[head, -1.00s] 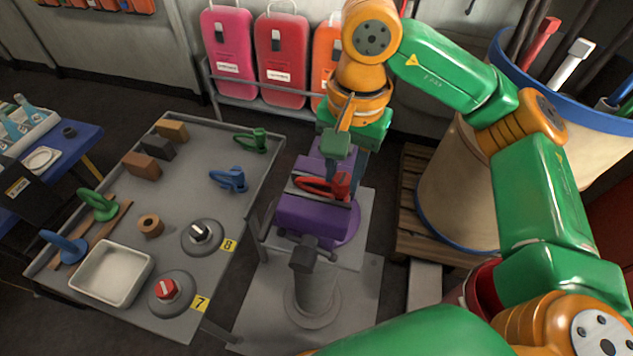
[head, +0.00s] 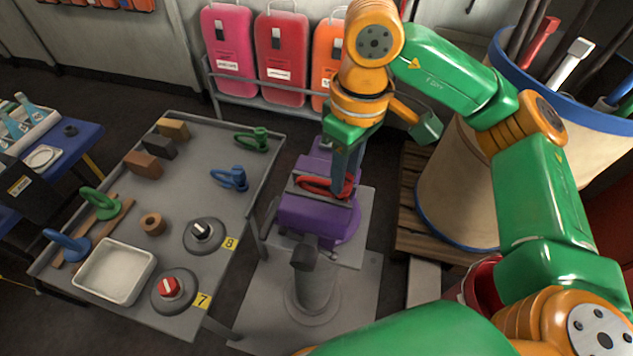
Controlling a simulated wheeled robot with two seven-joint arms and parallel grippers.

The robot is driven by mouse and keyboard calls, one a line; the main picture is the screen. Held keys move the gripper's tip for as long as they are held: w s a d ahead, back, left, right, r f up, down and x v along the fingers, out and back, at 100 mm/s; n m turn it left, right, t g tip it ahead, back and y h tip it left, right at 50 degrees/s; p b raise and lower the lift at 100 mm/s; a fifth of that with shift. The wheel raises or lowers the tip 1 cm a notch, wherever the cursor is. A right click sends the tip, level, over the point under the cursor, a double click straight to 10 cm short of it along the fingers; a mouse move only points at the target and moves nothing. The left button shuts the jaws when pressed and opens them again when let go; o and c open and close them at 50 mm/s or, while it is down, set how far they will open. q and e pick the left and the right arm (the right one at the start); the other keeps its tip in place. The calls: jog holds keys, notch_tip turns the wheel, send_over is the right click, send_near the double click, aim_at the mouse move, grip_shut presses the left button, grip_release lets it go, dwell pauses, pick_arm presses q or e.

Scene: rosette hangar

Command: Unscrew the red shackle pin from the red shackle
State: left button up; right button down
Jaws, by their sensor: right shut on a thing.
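The red shackle (head: 318,184) lies in the jaws of the purple vise (head: 312,215), on a grey stand. My right gripper (head: 345,185) points down at the right end of the shackle, its grey fingers shut on the red shackle pin there. The fingers hide most of the pin, so I cannot tell how far it is threaded in. My left gripper is not in view.
Left of the vise, a grey table holds a green shackle (head: 254,139), a blue shackle (head: 230,178), a white tray (head: 152,268) and two round knobs. A barrel (head: 455,195) of tools stands on a pallet to the right. Suitcases (head: 282,60) line the back wall.

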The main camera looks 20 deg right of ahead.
aim_at(346, 183)
jog(key=n, duration=0.4)
jog(key=shift+s, duration=0.1)
jog(key=shift+r+p, duration=1.65)
jog(key=shift+r, duration=0.15)
jog(key=shift+s+r+p, duration=0.4)
jog(key=shift+r+p, duration=0.25)
jog(key=shift+r, duration=0.2)
jog(key=shift+w+r+p, duration=0.15)
jog(key=shift+r+p, duration=0.15)
jog(key=shift+p, duration=0.05)
jog(key=shift+n, duration=0.3)
notch_tip(346, 183, up, 4)
jog(key=p, duration=0.4)
jog(key=shift+a+r, duration=0.15)
jog(key=shift+r, duration=0.1)
